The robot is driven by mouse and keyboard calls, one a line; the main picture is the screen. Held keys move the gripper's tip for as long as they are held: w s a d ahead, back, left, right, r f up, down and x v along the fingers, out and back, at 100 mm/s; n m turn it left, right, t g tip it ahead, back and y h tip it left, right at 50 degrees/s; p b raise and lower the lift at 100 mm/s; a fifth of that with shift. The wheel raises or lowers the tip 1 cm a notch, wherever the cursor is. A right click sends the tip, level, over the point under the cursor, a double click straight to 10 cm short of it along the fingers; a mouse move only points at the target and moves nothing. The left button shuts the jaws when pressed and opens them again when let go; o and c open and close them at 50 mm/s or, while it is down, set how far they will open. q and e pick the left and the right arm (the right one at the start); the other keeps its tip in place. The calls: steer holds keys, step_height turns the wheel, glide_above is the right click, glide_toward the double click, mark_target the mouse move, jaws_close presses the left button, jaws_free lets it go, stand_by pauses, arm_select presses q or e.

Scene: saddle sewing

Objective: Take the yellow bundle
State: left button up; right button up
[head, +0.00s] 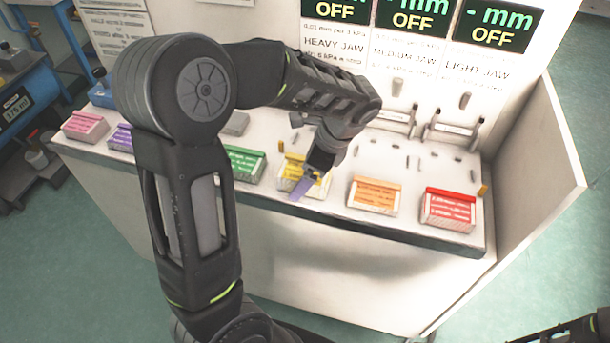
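The yellow bundle (291,169) sits in a pale holder on the white bench, in a row of coloured bundles. My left gripper (309,184) reaches down over it from the right and hides part of it. Yellow shows on both sides of the fingers. A purple-blue strip lies at the fingertips, and I cannot tell what it belongs to. Whether the fingers touch the bundle or are closed on it cannot be made out. Part of my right arm shows at the bottom right corner, low and away from the bench; its fingers are not clear.
A green bundle (244,163) stands left of the yellow one; an orange bundle (374,195) and a red bundle (448,208) stand right. Purple (121,138) and pink (85,126) bundles are far left. Metal jaw fixtures (452,128) stand behind. A side panel (540,185) closes the right end.

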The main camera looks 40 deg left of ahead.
arm_select(q)
steer(key=shift+f, duration=0.25)
steer(key=shift+c, duration=0.2)
steer(key=c, duration=1.7)
steer(key=shift+c, duration=0.2)
step_height(320, 180, up, 8)
steer(key=shift+r+b, duration=0.15)
steer(key=shift+b, duration=0.2)
step_height(320, 180, up, 2)
steer(key=shift+r+p, duration=0.2)
steer(key=shift+p, duration=0.8)
steer(key=shift+f, duration=0.1)
